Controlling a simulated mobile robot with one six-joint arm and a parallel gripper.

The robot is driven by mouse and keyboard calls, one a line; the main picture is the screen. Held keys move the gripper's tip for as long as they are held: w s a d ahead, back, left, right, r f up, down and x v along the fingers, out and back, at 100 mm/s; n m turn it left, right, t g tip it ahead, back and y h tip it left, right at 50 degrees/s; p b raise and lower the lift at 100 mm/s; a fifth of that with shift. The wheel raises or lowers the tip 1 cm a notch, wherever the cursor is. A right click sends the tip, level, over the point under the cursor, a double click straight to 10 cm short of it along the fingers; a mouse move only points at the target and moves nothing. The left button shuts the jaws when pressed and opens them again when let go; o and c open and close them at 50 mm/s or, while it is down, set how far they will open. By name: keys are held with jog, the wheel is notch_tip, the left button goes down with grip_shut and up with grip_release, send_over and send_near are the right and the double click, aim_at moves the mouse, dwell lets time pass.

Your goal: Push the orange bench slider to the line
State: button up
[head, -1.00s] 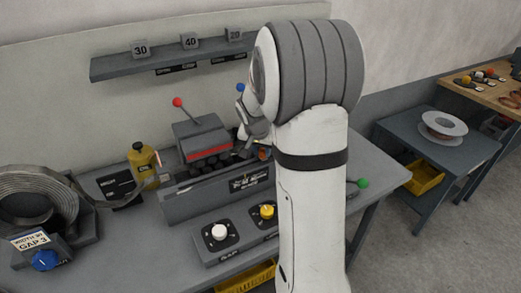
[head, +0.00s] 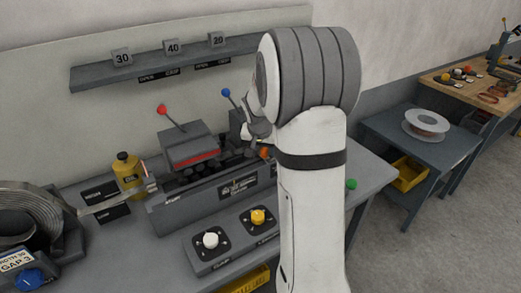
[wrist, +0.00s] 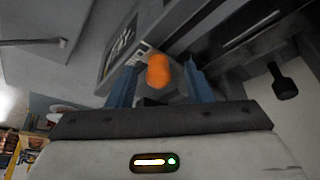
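The orange bench slider's knob (head: 264,153) shows just left of my arm, at the right end of the grey bench machine (head: 200,202). In the wrist view the orange knob (wrist: 158,70) stands between the two blue fingers of my gripper (wrist: 160,74). The fingers are apart, with a small gap visible on each side of the knob. Whether anything touches it from behind or below I cannot tell. In the head view my arm hides part of the machine's right end and most of my gripper. I cannot make out the line itself.
A red-knobbed lever (head: 162,109) and a blue-knobbed lever (head: 226,92) rise behind the machine. White (head: 210,240) and yellow (head: 258,216) knobs sit in front, a green knob (head: 351,184) right of my arm. A yellow bottle (head: 128,175) stands left. A side table (head: 405,150) is at right.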

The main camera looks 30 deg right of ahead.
jog(key=b+v, duration=0.1)
jog(key=v, duration=0.6)
jog(key=shift+r, duration=0.35)
jog(key=shift+s+a, duration=0.1)
